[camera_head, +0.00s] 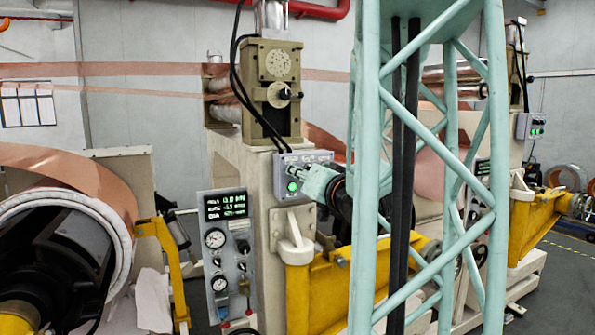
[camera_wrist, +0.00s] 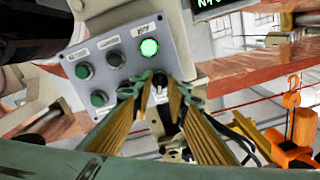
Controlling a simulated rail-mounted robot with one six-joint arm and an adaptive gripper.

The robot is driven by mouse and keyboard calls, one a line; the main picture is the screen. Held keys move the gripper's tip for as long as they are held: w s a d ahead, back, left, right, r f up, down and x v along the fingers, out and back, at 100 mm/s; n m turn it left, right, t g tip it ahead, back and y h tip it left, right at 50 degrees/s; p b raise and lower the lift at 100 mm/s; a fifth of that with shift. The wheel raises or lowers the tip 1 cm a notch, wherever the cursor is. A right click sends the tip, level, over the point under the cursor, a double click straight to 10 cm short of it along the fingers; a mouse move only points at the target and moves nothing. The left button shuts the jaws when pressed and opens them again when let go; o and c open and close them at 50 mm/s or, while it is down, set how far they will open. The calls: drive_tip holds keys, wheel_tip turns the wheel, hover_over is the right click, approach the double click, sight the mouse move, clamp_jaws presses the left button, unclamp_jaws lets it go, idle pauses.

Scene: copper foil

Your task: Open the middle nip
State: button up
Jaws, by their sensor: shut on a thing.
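A grey control box (camera_head: 287,160) is on the front of the beige nip stand (camera_head: 231,152), with a lit green lamp (camera_head: 292,187). In the wrist view the box (camera_wrist: 126,35) carries labels too blurred to read, several dark green buttons (camera_wrist: 83,71) and the bright green lamp (camera_wrist: 148,47). A small black switch knob (camera_wrist: 159,79) sits below the lamp. My gripper (camera_wrist: 158,88) has its two fingers on either side of this knob, shut on it. In the head view my teal gripper (camera_head: 308,180) reaches the box; the knob is hidden there.
A gauge panel (camera_head: 228,240) with a lit display stands left of the gripper. A large copper roll (camera_head: 60,215) is at the far left. Copper foil (camera_head: 150,70) runs across above. A yellow beam (camera_head: 325,290) lies below my arm. An orange hoist (camera_wrist: 292,130) shows at right.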

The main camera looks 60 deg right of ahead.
drive_tip(key=shift+m, duration=0.5)
drive_tip(key=o, duration=0.5)
drive_tip(key=shift+s, duration=0.1)
drive_tip(key=shift+v, duration=3.7)
drive_tip(key=shift+a, duration=0.1)
